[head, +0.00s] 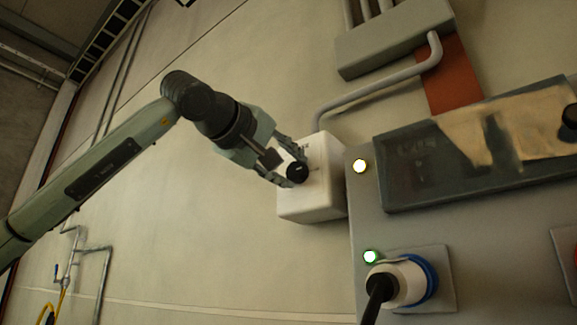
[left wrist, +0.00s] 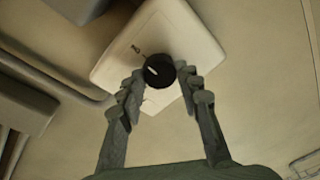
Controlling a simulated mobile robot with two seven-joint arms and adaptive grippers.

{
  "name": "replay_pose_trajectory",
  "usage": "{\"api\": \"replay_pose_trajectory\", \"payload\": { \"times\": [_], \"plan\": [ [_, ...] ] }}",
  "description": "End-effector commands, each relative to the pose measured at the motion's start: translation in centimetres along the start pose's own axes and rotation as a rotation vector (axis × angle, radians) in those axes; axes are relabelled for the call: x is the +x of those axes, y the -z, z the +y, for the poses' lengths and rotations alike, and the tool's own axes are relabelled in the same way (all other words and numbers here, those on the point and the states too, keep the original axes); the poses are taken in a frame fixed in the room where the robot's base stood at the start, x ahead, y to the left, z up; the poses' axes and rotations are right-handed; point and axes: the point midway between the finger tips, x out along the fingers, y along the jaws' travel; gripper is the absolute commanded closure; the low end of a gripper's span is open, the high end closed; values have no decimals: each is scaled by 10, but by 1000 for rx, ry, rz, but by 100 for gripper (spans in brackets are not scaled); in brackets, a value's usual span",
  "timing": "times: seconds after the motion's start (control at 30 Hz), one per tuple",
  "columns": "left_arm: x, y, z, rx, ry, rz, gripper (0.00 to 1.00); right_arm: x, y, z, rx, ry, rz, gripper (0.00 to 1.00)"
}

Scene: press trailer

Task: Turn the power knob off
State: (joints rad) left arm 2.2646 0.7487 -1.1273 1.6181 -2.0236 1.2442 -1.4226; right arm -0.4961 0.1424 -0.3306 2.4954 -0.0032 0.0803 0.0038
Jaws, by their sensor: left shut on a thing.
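The power knob (head: 297,172) is a round black knob on the front of a white box (head: 312,200) fixed to the wall. In the left wrist view the knob (left wrist: 159,71) carries a white pointer line, and small dark markings show beside it on the box (left wrist: 185,35). My left gripper (head: 290,165) is at the box, its fingers closed around the knob. In the left wrist view the fingertips of my left gripper (left wrist: 160,78) sit on either side of the knob. My right gripper is not in view.
A grey panel (head: 362,215) with lit lamps (head: 360,166) and a plugged-in white and blue connector (head: 405,282) stands to the right. A dark framed screen (head: 400,165) is on it. A conduit (head: 375,90) runs from the white box to a grey box (head: 390,40) above. The wall at left is mostly bare.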

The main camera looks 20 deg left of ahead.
Motion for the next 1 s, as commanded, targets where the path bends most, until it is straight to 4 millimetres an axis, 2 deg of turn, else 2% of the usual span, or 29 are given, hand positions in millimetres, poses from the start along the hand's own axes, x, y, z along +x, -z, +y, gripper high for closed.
{"api": "replay_pose_trajectory", "payload": {
  "times": [0.37, 0.77, 1.0],
  "plan": [
    [0, 0, 1, -118, 13, -9, 95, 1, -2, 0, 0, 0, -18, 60],
    [1, 1, 2, -466, 49, -34, 95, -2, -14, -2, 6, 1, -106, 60],
    [1, 2, 2, -693, 73, -50, 95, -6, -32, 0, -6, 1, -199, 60]
  ]
}}
